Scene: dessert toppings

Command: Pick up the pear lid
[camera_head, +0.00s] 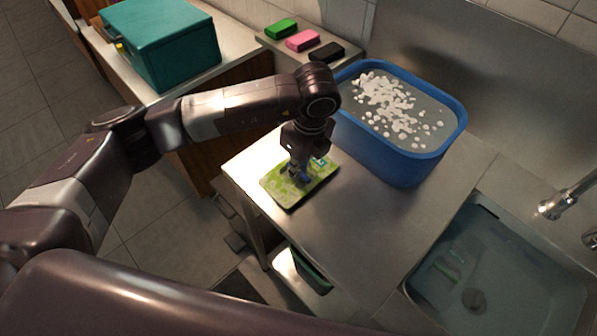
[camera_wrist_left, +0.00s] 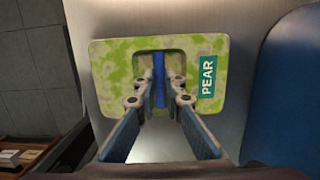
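The pear lid (camera_head: 284,196) is a green patterned rectangular plate lying flat on the steel counter, near its left edge. In the left wrist view the lid (camera_wrist_left: 115,65) has a teal label reading PEAR and a blue bar-shaped handle (camera_wrist_left: 160,88) in its middle. My left gripper (camera_head: 298,175) points down over the lid. Its fingers (camera_wrist_left: 161,82) stand on either side of the handle, with narrow gaps seeming to show between fingers and handle. Contact low down is hard to see. My right gripper is not in view.
A blue tub (camera_head: 405,165) of water with floating white pieces stands right of the lid. A sink (camera_head: 500,275) is at the lower right. Green, pink (camera_head: 303,40) and black blocks lie at the back, with a teal box (camera_head: 160,45) at the left. The counter (camera_head: 350,235) before the tub is clear.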

